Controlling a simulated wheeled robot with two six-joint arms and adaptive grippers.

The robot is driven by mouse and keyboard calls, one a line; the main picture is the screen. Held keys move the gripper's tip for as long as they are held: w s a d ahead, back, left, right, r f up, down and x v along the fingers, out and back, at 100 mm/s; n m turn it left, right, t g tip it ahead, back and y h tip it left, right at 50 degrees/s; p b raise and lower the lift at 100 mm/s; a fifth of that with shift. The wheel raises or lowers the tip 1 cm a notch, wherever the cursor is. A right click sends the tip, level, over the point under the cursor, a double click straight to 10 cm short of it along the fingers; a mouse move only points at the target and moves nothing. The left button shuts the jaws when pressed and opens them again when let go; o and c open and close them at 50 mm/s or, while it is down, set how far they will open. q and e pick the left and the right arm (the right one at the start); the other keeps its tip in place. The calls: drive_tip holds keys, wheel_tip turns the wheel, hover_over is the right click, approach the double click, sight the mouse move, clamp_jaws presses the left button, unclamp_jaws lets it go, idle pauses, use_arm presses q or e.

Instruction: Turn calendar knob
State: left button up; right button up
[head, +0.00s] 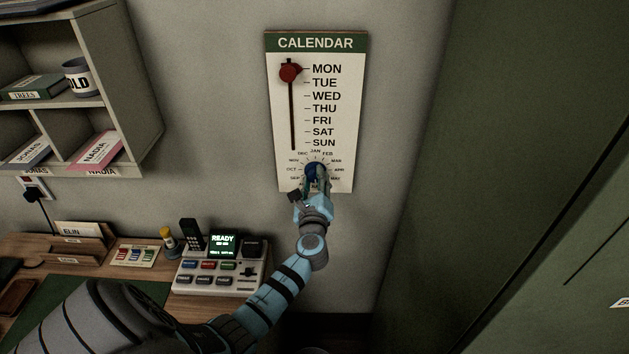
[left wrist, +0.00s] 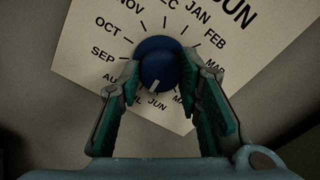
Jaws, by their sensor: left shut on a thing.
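The wall calendar (head: 341,72) is a white board with a green header, a weekday list and a ring of month names below. Its blue round knob (left wrist: 158,62) sits in the month ring; in the left wrist view its white mark points down, close to JUN. A red slider (head: 290,72) stands at the top of its slot, beside MON. My left gripper (head: 316,178) reaches up to the board and is shut on the blue knob, with one finger on each side in the left wrist view (left wrist: 159,75). It hides part of the lower months. My right gripper is not in view.
A desk at the lower left holds a button console (head: 222,268) with a lit READY screen, a dark handset (head: 190,237) and a letter holder (head: 82,240). A wall shelf (head: 130,75) with books and a mug (head: 80,77) hangs at left. A green cabinet (head: 500,150) stands at right.

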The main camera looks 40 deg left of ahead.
use_arm(q)
drive_tip(key=shift+r+m, duration=0.1)
drive_tip(key=shift+m, duration=0.5)
drive_tip(key=o, duration=1.1)
drive_tip(key=shift+o, duration=0.2)
drive_tip(key=v, duration=1.2)
drive_tip(key=shift+w, duration=0.1)
